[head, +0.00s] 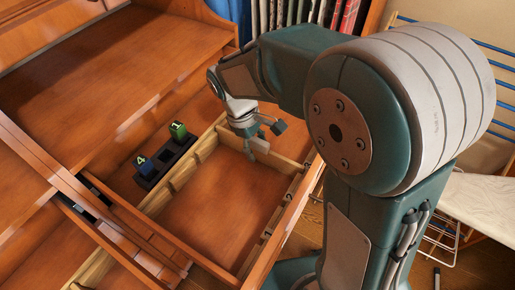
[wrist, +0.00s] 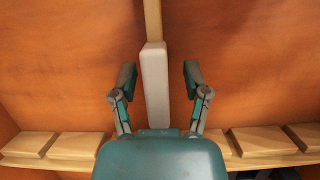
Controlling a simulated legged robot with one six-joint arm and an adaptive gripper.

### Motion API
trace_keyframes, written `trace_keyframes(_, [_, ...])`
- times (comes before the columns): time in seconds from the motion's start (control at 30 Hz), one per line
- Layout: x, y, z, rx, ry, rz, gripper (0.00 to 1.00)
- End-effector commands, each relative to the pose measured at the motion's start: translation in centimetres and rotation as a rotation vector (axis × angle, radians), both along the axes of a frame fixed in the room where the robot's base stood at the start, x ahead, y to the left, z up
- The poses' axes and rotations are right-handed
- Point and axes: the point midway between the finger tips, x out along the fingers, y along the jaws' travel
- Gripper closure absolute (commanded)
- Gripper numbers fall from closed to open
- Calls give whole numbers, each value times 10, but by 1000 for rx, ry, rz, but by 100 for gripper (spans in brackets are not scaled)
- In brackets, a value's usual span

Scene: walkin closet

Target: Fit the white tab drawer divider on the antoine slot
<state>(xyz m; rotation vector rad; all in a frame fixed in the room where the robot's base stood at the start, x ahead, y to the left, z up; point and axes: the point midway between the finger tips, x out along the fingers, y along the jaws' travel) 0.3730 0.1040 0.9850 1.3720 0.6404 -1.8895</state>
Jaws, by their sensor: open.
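The divider's white tab (wrist: 155,85) lies between the two fingers of my gripper (wrist: 159,80) in the wrist view, with clear gaps on both sides. A narrow light wood strip (wrist: 153,20) runs on from the tab toward the top of that picture. In the head view my gripper (head: 262,132) is low over the far part of the open drawer, and the pale tab (head: 258,146) shows just below it. The gripper is open and holds nothing. Wooden notched blocks (wrist: 80,145) line a drawer side in the wrist view. No label reading antoine is legible.
The open drawer (head: 215,215) has a bare floor. A dark tray (head: 165,165) beside it holds a green block (head: 178,130) marked 1 and a blue block (head: 143,165) marked 4. Hanging clothes (head: 305,12) are at the back. A drying rack (head: 500,85) stands at right.

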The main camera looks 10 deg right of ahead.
Motion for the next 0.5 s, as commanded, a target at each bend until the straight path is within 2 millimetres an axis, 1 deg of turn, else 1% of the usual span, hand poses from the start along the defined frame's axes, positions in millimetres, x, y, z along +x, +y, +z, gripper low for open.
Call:
trace_keyframes(0.3, [14, 17, 62, 1, -4, 2, 40])
trace_keyframes(0.4, [18, 22, 79, 1, -4, 2, 40])
trace_keyframes(0.5, [20, 25, 92, 1, -2, 2, 40])
